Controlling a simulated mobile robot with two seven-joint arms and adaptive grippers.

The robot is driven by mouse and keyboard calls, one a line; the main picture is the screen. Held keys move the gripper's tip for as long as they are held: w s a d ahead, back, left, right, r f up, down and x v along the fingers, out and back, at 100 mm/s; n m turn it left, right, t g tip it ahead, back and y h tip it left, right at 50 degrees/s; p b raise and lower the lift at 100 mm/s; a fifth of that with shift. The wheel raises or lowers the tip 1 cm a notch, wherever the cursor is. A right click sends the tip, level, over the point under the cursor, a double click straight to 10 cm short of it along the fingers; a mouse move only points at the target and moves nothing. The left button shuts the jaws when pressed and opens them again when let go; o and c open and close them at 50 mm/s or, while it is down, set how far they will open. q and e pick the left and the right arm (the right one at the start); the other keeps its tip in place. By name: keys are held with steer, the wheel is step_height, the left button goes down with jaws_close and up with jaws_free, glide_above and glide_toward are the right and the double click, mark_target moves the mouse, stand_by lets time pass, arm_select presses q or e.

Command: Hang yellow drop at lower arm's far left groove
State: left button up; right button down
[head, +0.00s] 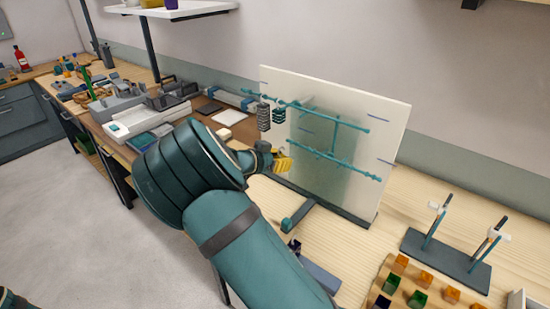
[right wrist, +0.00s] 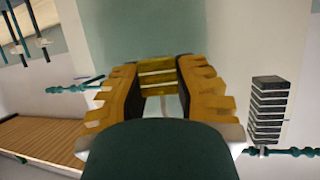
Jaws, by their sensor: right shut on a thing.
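My right gripper (head: 272,159) is shut on the yellow drop (right wrist: 157,75), which shows as a banded yellow block between the fingers in the right wrist view. In the head view they are just left of and below the left end of the teal lower arm (head: 335,159). I cannot tell the gap in depth to its far left groove. The teal upper arm (head: 325,113) runs above it. A grey banded drop (head: 263,115) and a dark teal banded drop (head: 279,116) hang at its left part. My left gripper is not in view.
A pale upright panel (head: 385,125) stands behind the teal arms. A dark stand with two rods (head: 450,258) and a wooden block with several coloured cubes (head: 385,265) are at the right. Tools and boxes (head: 145,118) crowd the bench at the left.

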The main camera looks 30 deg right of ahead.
steer(key=shift+w+d+r+p, duration=0.1)
steer(key=shift+d+p, duration=0.25)
steer(key=shift+d, duration=0.3)
steer(key=shift+w+d, duration=0.35)
steer(key=shift+d, duration=0.45)
steer(key=shift+w+d, duration=0.4)
steer(key=shift+d, duration=0.35)
steer(key=shift+w+d, duration=0.35)
steer(key=shift+d, duration=0.45)
steer(key=shift+f+b, duration=0.25)
steer(key=shift+b, duration=0.3)
steer(key=shift+f+b, duration=0.2)
steer(key=shift+b, duration=0.15)
steer(key=shift+f+b, duration=0.2)
steer(key=shift+b, duration=0.25)
